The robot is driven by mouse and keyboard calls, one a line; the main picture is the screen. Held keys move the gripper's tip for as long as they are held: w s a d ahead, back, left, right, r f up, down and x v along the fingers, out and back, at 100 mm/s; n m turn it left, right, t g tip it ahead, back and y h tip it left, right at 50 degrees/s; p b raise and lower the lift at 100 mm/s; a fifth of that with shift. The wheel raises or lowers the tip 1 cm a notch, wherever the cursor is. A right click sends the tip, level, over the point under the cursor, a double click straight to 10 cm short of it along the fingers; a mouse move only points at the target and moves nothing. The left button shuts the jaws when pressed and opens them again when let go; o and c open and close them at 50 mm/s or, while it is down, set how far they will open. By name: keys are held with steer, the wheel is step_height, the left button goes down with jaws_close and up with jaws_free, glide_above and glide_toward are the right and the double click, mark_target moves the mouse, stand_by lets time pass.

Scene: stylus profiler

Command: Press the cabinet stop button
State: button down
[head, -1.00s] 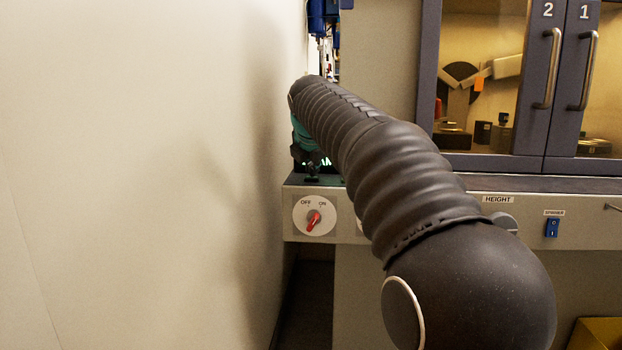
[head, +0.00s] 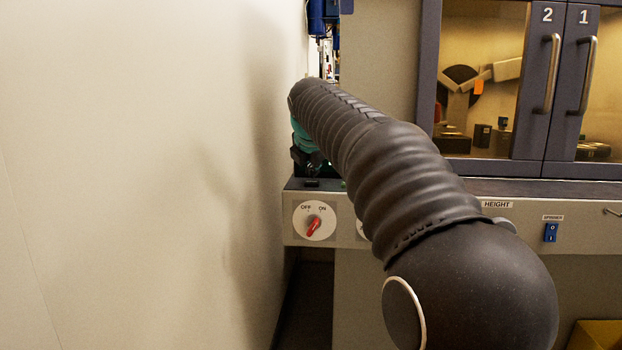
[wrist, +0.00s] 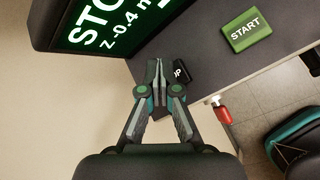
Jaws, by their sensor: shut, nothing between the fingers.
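The stop button is a small black block (wrist: 182,73) with white lettering, partly hidden by my fingers; only the end of the word shows. It also shows in the head view as a low dark block (head: 312,184) on the cabinet ledge above the OFF/ON dial. My gripper (wrist: 158,64) is shut and empty, its fingertips just left of the block in the wrist view. I cannot tell whether they touch it. In the head view my arm hides much of this area. A green START button (wrist: 246,29) lies on the same ledge.
A screen (wrist: 100,28) with green display stands close at upper left in the wrist view. The red-handled OFF/ON dial (head: 314,222) is on the front panel. A plain wall (head: 130,180) stands close on the left. Glass cabinet doors (head: 545,90) are at right.

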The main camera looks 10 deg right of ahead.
mark_target(313, 183)
steer(key=shift+r, duration=0.2)
step_height(313, 183, up, 5)
steer(key=p, duration=0.4)
steer(key=shift+p, duration=0.3)
stand_by(0.5)
steer(key=s+f+m+g, duration=0.1)
steer(key=s+f+m, duration=0.7)
steer(key=s, duration=0.5)
steer(key=s+f+m+g+y, duration=0.1)
steer(key=s+f+m, duration=0.7)
steer(key=s, duration=0.5)
steer(key=s+f+m+g+y, duration=0.1)
steer(key=s+f+m, duration=0.7)
steer(key=s, duration=0.5)
steer(key=shift+f, duration=0.4)
